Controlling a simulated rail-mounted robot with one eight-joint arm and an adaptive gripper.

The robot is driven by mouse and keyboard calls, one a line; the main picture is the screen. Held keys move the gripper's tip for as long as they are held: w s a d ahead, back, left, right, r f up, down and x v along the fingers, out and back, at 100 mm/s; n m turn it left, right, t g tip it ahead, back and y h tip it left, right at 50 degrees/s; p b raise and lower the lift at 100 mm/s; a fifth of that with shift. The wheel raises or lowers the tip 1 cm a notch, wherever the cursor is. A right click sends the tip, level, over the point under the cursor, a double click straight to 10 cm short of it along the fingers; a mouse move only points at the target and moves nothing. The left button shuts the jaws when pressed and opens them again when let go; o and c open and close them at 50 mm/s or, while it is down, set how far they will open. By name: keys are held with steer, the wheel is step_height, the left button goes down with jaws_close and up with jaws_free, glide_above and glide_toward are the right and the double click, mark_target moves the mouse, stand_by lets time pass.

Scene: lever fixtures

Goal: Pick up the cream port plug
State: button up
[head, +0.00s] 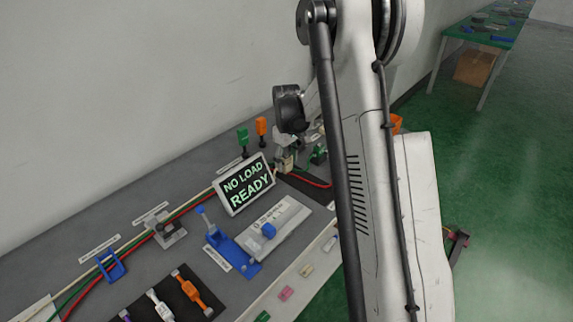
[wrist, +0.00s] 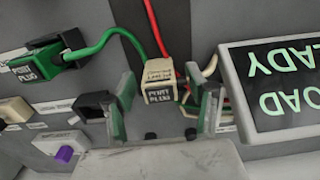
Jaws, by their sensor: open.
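My gripper (wrist: 162,98) is open, one finger on each side of the plug. A gap shows between the plug and each finger, so nothing is held. In the head view my gripper (head: 286,158) is low over the back of the bench, behind the sign. I cannot clearly make out the plug there.
A green port plug (wrist: 38,66) with a green cable is at the left in the wrist view. The NO LOAD READY sign (head: 244,185) stands close to my gripper. A blue lever fixture (head: 232,250) and several small blocks occupy the front of the bench.

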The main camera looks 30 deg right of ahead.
mark_target(287, 157)
steer(key=shift+c, duration=0.2)
steer(key=c, duration=1.1)
steer(key=shift+r, duration=0.1)
steer(key=shift+c, duration=0.2)
step_height(287, 157, up, 10)
steer(key=shift+f, duration=0.1)
